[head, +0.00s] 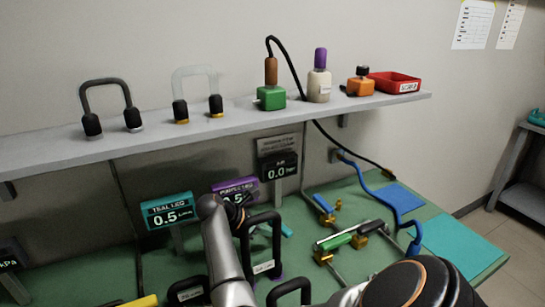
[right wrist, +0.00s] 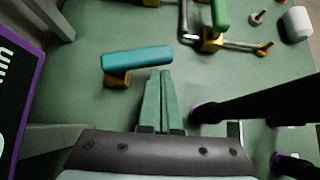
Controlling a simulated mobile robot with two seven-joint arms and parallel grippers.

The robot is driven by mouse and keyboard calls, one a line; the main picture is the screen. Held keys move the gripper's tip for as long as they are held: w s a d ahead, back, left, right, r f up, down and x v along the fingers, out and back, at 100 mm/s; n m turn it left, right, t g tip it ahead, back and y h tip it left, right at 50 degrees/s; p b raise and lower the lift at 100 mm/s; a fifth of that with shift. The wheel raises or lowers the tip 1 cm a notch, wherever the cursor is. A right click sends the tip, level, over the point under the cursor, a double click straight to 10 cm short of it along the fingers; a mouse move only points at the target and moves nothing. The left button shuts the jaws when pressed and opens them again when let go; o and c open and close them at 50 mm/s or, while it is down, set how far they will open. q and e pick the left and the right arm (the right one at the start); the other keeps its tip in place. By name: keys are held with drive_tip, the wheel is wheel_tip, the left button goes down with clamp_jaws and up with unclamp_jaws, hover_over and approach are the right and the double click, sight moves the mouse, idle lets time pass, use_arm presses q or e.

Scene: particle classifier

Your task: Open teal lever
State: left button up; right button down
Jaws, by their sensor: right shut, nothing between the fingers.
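The teal lever (right wrist: 137,58) is a rounded bar on a brass valve body (right wrist: 117,78), lying just beyond my fingertips and slightly left in the right wrist view. In the head view a small teal piece, likely this lever (head: 286,230), shows partly hidden behind a black handle. My right gripper (right wrist: 164,73) is shut and empty, its fingers pointing toward the lever; I cannot tell whether they touch it. My left gripper is not in view.
A black handle (head: 264,250) with purple feet stands close right of my right gripper. The teal display (head: 167,211) and purple display (head: 235,188) stand left and behind. A green lever (head: 335,241) and a blue lever (head: 323,203) lie to the right. The shelf (head: 220,130) runs above.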

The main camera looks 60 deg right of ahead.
drive_tip(key=b+v, duration=0.2)
drive_tip(key=v, duration=0.9)
drive_tip(key=shift+w+a+r, duration=0.2)
drive_tip(key=shift+a, duration=0.05)
